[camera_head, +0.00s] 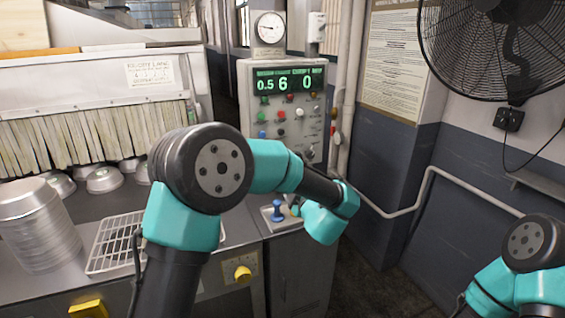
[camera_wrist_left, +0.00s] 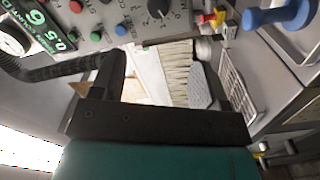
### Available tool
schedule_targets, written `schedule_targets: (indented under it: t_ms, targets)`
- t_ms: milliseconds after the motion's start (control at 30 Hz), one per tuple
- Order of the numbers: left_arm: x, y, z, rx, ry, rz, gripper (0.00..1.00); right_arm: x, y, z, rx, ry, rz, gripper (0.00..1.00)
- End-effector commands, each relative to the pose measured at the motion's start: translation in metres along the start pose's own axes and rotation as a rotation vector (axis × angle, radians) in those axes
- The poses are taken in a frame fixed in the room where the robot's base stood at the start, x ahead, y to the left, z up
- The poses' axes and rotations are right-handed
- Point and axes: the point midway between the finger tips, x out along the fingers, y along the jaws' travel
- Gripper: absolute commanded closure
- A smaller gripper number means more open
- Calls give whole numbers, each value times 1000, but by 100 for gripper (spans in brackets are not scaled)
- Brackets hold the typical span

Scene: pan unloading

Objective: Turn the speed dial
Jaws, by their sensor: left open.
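The control panel (camera_head: 285,105) stands at the back centre, with a green display reading 0.5, 6 and 0. A black pointer dial with a printed scale (camera_wrist_left: 158,8) sits on the panel at the top of the left wrist view; its label is too small to read. My left gripper (camera_wrist_left: 165,78) is open and empty, its two dark fingers apart. The dial lies beyond the fingertips, not between them. In the head view my left arm crosses the panel's lower part and hides the gripper. My right arm shows at the lower right, its gripper out of view.
A blue-knobbed lever (camera_head: 277,210) stands below the panel; it also shows in the left wrist view (camera_wrist_left: 268,17). A yellow knob (camera_head: 243,273) is on the bench front. Stacked pans (camera_head: 38,235) and a wire rack (camera_head: 112,245) are left. A fan (camera_head: 500,45) hangs right.

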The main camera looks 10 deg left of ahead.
Motion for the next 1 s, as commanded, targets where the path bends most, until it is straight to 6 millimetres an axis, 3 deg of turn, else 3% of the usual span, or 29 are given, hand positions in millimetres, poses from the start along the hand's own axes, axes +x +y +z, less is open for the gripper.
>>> schedule_targets:
  t_ms: [567, 1000]
  targets:
    - [9, 3, -3, -15, 26, -3, 32, 0, 0, 0, 0, 0, 0, 57]
    - [76, 3, -4, -15, 26, -3, 32, 0, 0, 0, 0, 0, 0, 57]
